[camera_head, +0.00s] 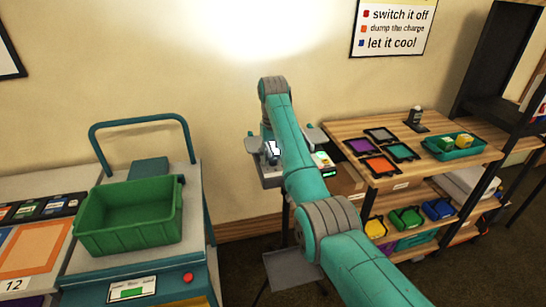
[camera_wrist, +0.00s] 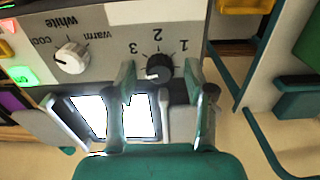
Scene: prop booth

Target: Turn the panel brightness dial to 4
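The panel (camera_wrist: 108,40) is a grey face seen upside down in the wrist view. Its black brightness dial (camera_wrist: 160,66) has the numerals 1, 2 and 3 around it. The dial's white mark points left and slightly down in the picture, past the 3; any numeral there is hidden by a finger. My gripper (camera_wrist: 161,72) is open, one green finger on each side of the dial; I cannot tell whether they touch it. A white dial (camera_wrist: 72,57) marked cool, white and warm sits to the left. In the head view my arm largely hides the panel (camera_head: 270,168) and gripper.
Two bright lit rectangles (camera_wrist: 140,115) show below the dial in the wrist view. In the head view, a green bin (camera_head: 130,215) stands on a cart at left. A wooden shelf (camera_head: 440,150) with colored trays stands at right.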

